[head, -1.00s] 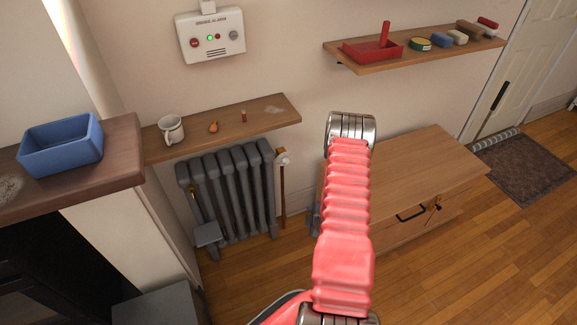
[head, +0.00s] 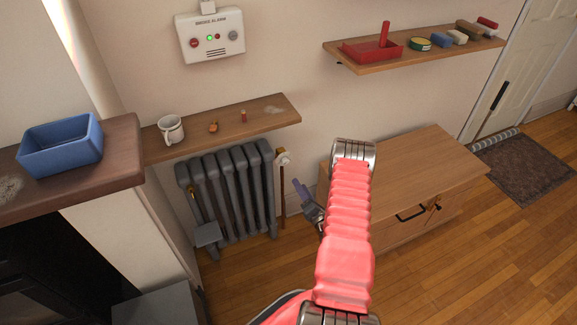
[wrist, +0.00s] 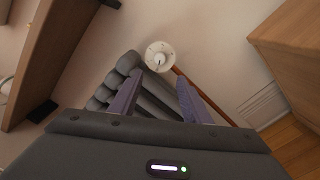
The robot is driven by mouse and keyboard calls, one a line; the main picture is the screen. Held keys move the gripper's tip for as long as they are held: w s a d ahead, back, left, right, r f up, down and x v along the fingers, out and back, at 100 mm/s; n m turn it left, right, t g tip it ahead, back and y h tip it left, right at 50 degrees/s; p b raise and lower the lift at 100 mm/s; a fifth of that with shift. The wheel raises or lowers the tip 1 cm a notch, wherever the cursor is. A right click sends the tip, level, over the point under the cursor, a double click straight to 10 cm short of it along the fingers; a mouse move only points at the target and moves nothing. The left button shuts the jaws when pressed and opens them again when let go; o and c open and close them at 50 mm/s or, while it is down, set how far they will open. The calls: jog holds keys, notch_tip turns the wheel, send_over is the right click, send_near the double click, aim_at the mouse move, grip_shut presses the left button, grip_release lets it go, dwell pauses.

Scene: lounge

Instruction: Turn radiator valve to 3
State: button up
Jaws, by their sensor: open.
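The radiator valve (head: 283,158) is a small white round knob at the upper right corner of the grey radiator (head: 226,190), above a copper-coloured pipe. In the wrist view, the valve's round face (wrist: 160,57) lies beyond my fingertips, between their lines; its numbers are too small to read. My gripper (head: 302,188) is right of and below the valve in the head view, partly hidden by my red arm. In the wrist view, my gripper (wrist: 157,95) has its two purple fingers apart and empty, not touching the valve.
A wooden shelf (head: 250,115) with a white mug (head: 171,130) and small items hangs just above the radiator. A wooden cabinet (head: 415,175) stands to the right. A blue tray (head: 62,158) sits on the mantel at left. Bare wall lies between valve and cabinet.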

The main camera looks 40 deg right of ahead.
aim_at(286, 163)
jog(key=shift+w, duration=0.15)
jog(key=x, duration=1.3)
jog(key=shift+w+d+f, duration=0.1)
jog(key=shift+w+d, duration=0.05)
jog(key=shift+w, duration=0.1)
jog(key=shift+c, duration=0.6)
